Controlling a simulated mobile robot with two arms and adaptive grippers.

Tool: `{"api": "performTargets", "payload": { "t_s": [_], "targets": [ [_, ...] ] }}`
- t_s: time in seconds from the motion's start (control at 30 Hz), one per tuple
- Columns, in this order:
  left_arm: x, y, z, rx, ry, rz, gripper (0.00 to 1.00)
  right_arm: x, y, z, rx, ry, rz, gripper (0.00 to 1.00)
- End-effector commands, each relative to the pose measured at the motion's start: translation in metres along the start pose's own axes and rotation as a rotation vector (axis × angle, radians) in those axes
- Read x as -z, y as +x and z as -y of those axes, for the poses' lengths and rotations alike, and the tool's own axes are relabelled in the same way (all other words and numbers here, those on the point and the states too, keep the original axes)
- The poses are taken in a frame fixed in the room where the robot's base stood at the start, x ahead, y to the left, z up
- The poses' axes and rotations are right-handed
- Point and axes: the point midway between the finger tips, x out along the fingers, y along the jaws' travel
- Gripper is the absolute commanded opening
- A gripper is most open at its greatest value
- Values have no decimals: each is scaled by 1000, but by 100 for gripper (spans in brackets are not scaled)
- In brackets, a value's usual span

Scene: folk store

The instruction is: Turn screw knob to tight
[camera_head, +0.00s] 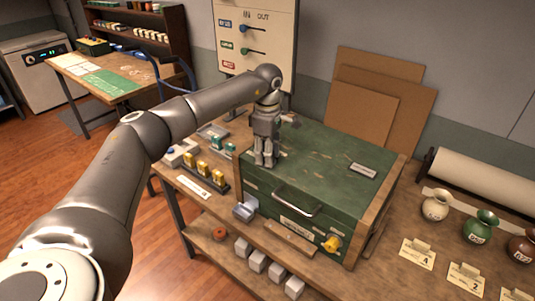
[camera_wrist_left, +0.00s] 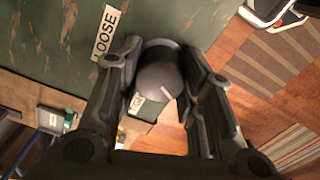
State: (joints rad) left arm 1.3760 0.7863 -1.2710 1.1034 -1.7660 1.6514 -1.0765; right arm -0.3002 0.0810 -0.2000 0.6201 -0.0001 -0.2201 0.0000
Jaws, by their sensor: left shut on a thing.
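A green chest (camera_head: 310,165) with worn paint and wooden end panels stands on a wooden bench. My left gripper (camera_head: 265,162) points down at the chest's left end. In the left wrist view, its two fingers (camera_wrist_left: 165,95) are shut on a round grey knob (camera_wrist_left: 155,72). The knob has a pale pointer line toward its lower right. A white label (camera_wrist_left: 106,33) reading LOOSE is on the green surface beside the knob. A second label (camera_wrist_left: 137,103) is partly covered, and its text cannot be read. The gripper hides the knob in the head view.
A metal handle (camera_head: 298,199) and a yellow knob (camera_head: 332,243) are on the chest's front. A rack of yellow pieces (camera_head: 204,172) stands to its left. Small vases (camera_head: 435,205) and cards stand on the right. A sign board (camera_head: 255,40) rises behind the arm.

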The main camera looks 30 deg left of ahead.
Motion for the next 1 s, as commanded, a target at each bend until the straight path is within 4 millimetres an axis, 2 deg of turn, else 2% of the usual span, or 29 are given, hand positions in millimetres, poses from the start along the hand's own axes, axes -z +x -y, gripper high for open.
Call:
{"api": "performTargets", "payload": {
  "t_s": [0.7,1.0],
  "targets": [
    [0,-2,-2,-8,677,-1,12,0,6,0,0,0,0,32],
    [0,-2,-2,-8,911,-1,12,0,7,1,1,1,0,32]
  ]
}}
